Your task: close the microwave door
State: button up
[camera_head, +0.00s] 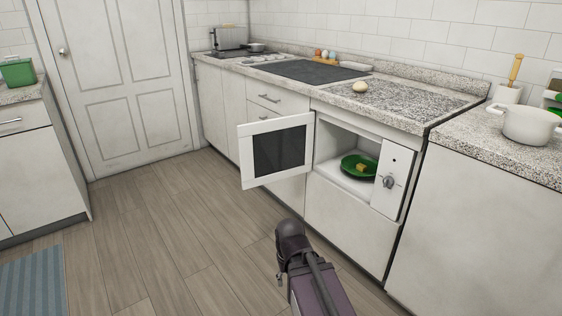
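The microwave (330,160) is built into the cabinet front below the counter. Its white-framed door with a dark window (306,150) stands wide open, swung out to the left from the left edge of the opening. A control panel with a knob (388,182) is on the right side. My dark arm shows at the bottom centre, in front of the microwave and below the door, apart from it. My gripper cannot be made out.
The wooden floor (170,240) left of my arm is clear. The counter above holds a round bun-like item (360,87) and, on the right, a white pot (530,124). A cabinet (35,165) and blue rug (32,285) are at the left.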

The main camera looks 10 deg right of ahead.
aim_at(279, 149)
jog(key=z, duration=0.1)
jog(key=k, duration=0.95)
jog(key=u, duration=1.3)
jog(key=i, duration=2.3)
